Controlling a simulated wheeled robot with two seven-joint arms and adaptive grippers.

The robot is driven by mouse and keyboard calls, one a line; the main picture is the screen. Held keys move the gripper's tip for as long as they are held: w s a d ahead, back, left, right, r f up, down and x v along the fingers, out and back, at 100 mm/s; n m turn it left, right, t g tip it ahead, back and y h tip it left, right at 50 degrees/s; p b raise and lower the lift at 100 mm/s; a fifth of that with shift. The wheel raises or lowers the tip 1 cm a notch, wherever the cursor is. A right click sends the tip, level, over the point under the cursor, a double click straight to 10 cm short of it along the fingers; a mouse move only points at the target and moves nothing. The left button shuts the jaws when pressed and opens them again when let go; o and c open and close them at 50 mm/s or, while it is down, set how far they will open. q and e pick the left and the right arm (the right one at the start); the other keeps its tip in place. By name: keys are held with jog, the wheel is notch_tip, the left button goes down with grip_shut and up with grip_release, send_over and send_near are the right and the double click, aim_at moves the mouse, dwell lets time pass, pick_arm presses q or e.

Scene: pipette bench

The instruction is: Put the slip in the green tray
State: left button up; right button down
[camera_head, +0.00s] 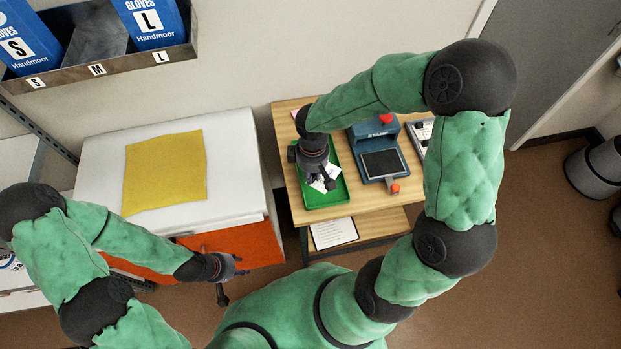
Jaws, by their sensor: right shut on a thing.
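The green tray (337,195) lies on the left part of the wooden table. My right gripper (323,180) points down over the tray and is shut on a white slip (332,171). The slip shows beside and below the fingers, inside the tray's outline. The gripper hides part of it, and I cannot tell whether it touches the tray floor. My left gripper (232,279) is in front of the orange drawer front, with its fingers spread and nothing seen between them.
A blue device (376,140) with a dark plate and red knobs stands right of the tray. A white box-like item (421,133) is beyond it. The white cabinet (230,150) bears a yellow cloth (165,172). A printed sheet (334,233) lies on the lower shelf.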

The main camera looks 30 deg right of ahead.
jog(key=shift+w+d+f+b, duration=0.2)
jog(key=shift+w+f+b, duration=0.1)
jog(key=shift+w+f, duration=0.7)
jog(key=shift+f+b, duration=0.7)
jog(key=shift+f, duration=1)
jog(key=shift+f, duration=0.1)
jog(key=c, duration=1.2)
grip_release()
jog(key=shift+r, duration=0.2)
notch_tip(320, 180, up, 12)
jog(key=p, duration=0.4)
jog(key=shift+s+f, duration=0.1)
